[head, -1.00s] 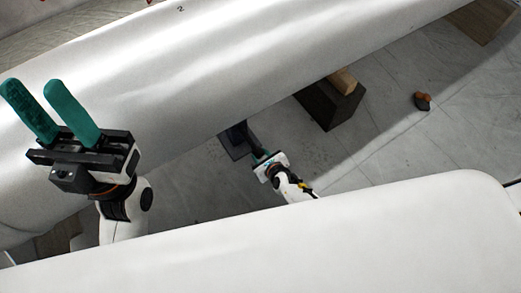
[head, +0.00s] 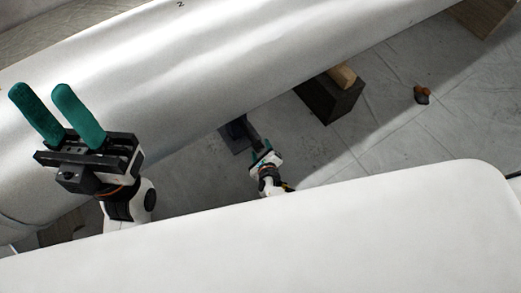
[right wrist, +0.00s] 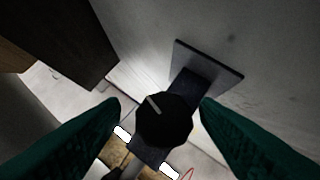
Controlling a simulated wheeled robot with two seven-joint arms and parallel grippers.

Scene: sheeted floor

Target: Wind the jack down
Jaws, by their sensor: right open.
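The jack (head: 236,136), dark grey with a flat square plate, stands on the floor by the lower edge of the big silver cylinder (head: 215,75). In the right wrist view its plate (right wrist: 213,68) is at the upper right, and its black faceted knob (right wrist: 163,120) with a white line faces the camera. My right gripper (head: 262,150) is open beside the jack. In the right wrist view its green fingers lie on either side of the knob, with gaps showing. My left gripper (head: 40,92) is open and empty, raised in front of the cylinder.
A dark block with a wooden piece on top (head: 330,97) stands right of the jack, close to the cylinder. A small orange and grey object (head: 422,95) lies on the floor sheet farther right. A wooden block (head: 484,17) is at the upper right. Floor between them is clear.

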